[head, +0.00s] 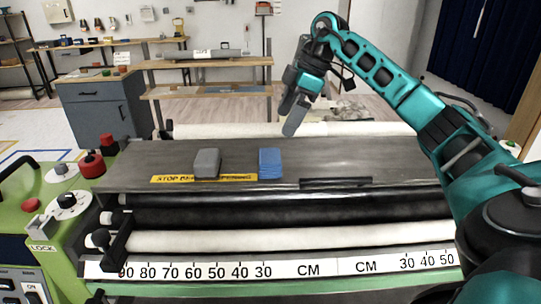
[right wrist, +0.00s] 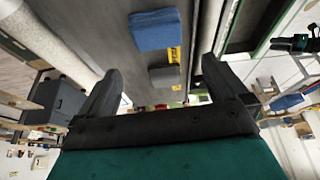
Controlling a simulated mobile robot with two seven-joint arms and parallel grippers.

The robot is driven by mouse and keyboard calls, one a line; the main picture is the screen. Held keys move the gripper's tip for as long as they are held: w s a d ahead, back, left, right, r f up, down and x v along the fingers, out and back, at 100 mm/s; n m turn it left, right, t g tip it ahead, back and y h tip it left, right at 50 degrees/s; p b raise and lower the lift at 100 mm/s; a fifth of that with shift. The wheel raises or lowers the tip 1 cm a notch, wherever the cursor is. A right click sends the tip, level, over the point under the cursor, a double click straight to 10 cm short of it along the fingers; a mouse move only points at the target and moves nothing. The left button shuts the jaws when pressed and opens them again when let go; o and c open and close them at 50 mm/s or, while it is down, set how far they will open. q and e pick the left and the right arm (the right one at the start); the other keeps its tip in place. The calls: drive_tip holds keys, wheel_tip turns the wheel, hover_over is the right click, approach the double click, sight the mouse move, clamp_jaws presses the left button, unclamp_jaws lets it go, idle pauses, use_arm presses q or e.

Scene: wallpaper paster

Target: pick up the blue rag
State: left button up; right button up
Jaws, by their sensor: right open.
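The blue rag (head: 270,163) is a folded block lying on the dark top of the wallpaper machine (head: 400,158). It also shows at the top of the right wrist view (right wrist: 157,31). My right gripper (head: 289,116) hangs above and a little right of the rag, apart from it. In the right wrist view its two fingers (right wrist: 160,84) stand wide apart with nothing between them.
A grey block (head: 206,162) lies left of the rag, near a yellow warning strip (head: 172,179). A dark handle (head: 335,183) sits at the top's front edge. Green controls with red buttons (head: 92,165) stand at the left.

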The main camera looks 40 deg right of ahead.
hover_over(271, 155)
drive_tip(key=s+d, duration=0.1)
drive_tip(key=s, duration=0.1)
drive_tip(key=f, duration=0.5)
drive_tip(key=shift+w+d+f+b, duration=0.15)
drive_tip(key=shift+w+f+b, duration=0.1)
drive_tip(key=shift+f+b, duration=0.15)
drive_tip(key=shift+x, duration=3.1)
drive_tip(key=shift+d, duration=0.2)
drive_tip(key=shift+c, duration=0.2)
drive_tip(key=c, duration=0.6)
